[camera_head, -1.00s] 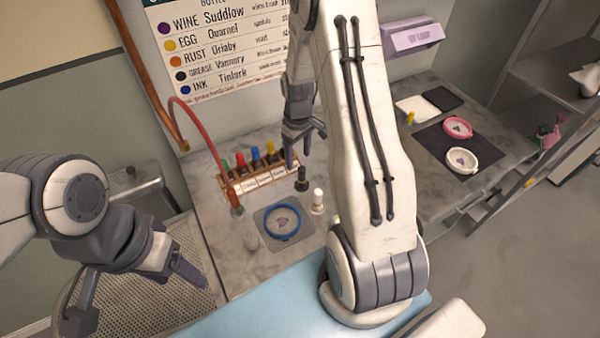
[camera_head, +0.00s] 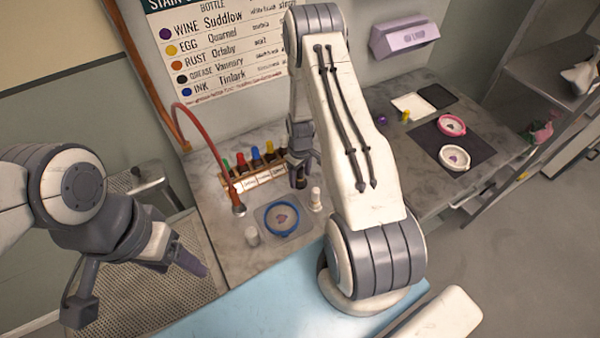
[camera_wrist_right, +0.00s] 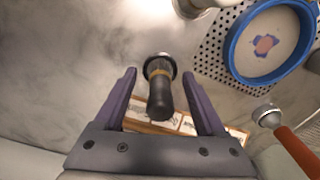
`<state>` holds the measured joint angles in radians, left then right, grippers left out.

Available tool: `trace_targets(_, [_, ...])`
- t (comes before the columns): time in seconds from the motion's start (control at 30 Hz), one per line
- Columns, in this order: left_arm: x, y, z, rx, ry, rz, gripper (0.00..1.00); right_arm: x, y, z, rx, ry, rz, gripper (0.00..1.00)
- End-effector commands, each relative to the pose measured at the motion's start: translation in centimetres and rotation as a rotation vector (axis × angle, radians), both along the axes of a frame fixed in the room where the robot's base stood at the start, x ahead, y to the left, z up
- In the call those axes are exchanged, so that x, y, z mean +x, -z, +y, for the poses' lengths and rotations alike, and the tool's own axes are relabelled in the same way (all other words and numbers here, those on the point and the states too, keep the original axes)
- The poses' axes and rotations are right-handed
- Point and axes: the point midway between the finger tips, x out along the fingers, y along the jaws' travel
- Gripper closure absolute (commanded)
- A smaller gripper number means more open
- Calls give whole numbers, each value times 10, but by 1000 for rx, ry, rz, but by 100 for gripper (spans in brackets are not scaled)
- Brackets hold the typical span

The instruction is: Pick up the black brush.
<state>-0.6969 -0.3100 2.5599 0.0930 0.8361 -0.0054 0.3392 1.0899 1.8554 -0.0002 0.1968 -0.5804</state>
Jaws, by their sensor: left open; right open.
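The gripper is open. In the head view my right gripper (camera_head: 299,170) is down at the brush, by the bottle rack, and largely hides it. My left gripper (camera_head: 138,288) is open and empty at the lower left, over a perforated surface.
A blue hoop (camera_head: 282,218) lies beside the brush, with a white-topped brush (camera_head: 315,199) close on the right. A bottle rack (camera_head: 258,176) stands behind, and a red hose with a metal nozzle (camera_head: 239,209) hangs at the left.

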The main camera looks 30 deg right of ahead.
Motion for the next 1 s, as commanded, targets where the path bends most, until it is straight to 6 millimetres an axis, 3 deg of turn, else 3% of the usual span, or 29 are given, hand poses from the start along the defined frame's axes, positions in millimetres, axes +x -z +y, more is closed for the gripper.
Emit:
trace_targets(0.27, [0,-1,0,0,0,0,34,0,4,0,-1,0,-1,27])
trace_targets(0.47, [0,-1,0,0,0,0,34,0,3,0,0,0,-1,100])
trace_targets(1.0, [0,7,0,0,-1,0,34,1,-8,0,-1,0,-3,100])
